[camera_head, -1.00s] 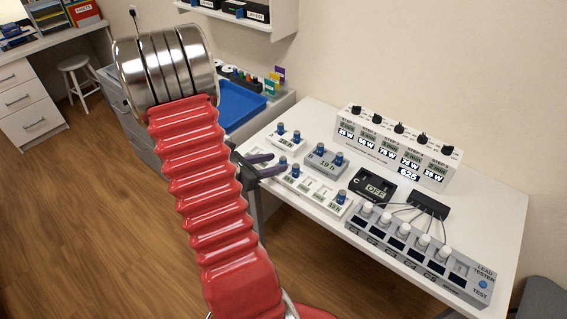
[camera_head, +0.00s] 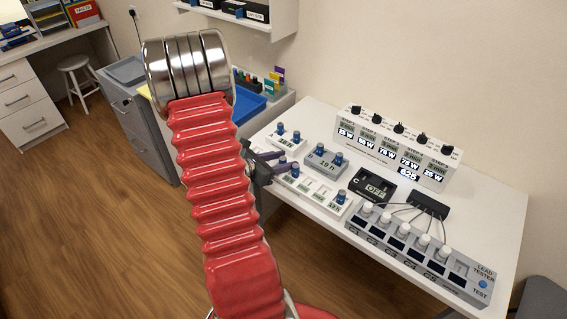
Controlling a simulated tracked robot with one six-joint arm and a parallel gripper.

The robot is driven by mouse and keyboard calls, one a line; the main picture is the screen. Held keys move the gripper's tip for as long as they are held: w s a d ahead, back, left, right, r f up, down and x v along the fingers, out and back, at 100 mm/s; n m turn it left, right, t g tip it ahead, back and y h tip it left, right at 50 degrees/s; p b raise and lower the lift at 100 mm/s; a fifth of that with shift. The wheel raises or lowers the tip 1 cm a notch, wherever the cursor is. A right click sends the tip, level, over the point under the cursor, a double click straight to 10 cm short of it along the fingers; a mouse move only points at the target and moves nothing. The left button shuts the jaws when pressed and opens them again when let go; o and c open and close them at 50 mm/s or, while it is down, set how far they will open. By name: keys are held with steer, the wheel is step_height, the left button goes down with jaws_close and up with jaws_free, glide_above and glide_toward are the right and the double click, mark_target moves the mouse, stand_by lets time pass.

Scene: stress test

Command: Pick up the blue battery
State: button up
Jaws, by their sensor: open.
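Several blue batteries stand upright in the white and grey holders on the table. Two, including one blue battery (camera_head: 297,137), are at the back left holder (camera_head: 287,145). Two more, including another blue battery (camera_head: 338,158), are on the grey holder B (camera_head: 325,166). One blue battery (camera_head: 295,171) is at the left end of the long front white holder (camera_head: 316,190), and another (camera_head: 340,197) is at its right end. My gripper (camera_head: 284,160), with dark purple fingers, is open beside the left end of the front holder. Its fingers look empty; contact cannot be told.
A black box C reading OFF (camera_head: 371,187) and a lead tester (camera_head: 420,250) with white knobs occupy the right of the white table (camera_head: 485,215). A row of displays (camera_head: 395,145) stands behind. A blue tray (camera_head: 250,108) lies left of the table.

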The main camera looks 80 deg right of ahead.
steer(key=shift+c, duration=0.2)
jaws_close()
stand_by(0.4)
